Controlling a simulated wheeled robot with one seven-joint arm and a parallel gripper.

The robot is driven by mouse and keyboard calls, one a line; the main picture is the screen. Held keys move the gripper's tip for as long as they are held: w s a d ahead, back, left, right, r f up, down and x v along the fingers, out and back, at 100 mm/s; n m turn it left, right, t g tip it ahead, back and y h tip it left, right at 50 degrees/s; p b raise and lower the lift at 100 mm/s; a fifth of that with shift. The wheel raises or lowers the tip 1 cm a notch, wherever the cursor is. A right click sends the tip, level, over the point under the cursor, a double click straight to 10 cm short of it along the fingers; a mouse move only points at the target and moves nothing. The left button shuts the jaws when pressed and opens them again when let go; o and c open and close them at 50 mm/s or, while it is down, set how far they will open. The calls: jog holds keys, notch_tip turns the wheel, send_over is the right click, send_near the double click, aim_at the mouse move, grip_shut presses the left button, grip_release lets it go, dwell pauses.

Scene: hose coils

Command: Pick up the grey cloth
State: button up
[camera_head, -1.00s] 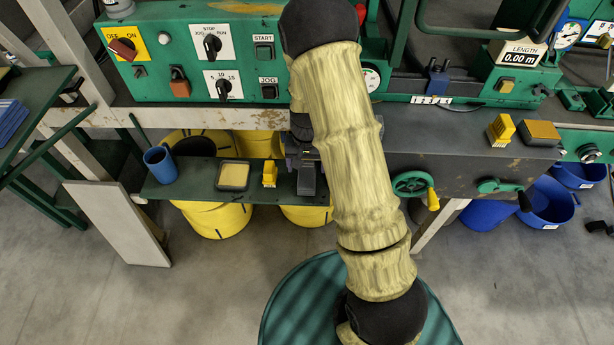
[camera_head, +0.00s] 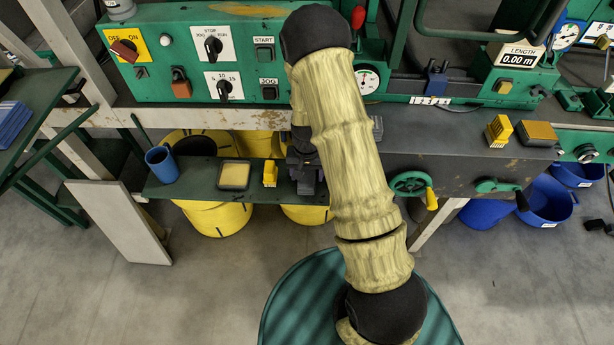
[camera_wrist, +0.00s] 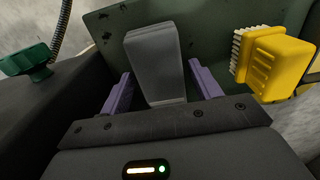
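The grey cloth (camera_wrist: 155,60) shows in the wrist view as a folded, slab-like grey piece standing out from the green shelf. My gripper (camera_wrist: 161,90) is open, with one purple finger on either side of the cloth's near end. I cannot tell whether either finger touches it.
A yellow brush (camera_wrist: 275,62) lies close right of the cloth in the wrist view; a green knob (camera_wrist: 27,60) is at left. On the shelf (camera_head: 200,188) stand a blue mug (camera_head: 162,164) and a yellow-topped tray (camera_head: 233,175). The dark machine bed (camera_head: 460,150) borders the right.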

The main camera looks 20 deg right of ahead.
aim_at(307, 173)
jog(key=c, duration=0.7)
jog(key=shift+r, duration=0.1)
notch_tip(307, 173, up, 18)
jog(key=shift+f+b, duration=0.1)
jog(key=shift+b, duration=1)
jog(key=shift+o, duration=0.8)
jog(key=shift+c, duration=0.5)
jog(key=shift+w, duration=0.1)
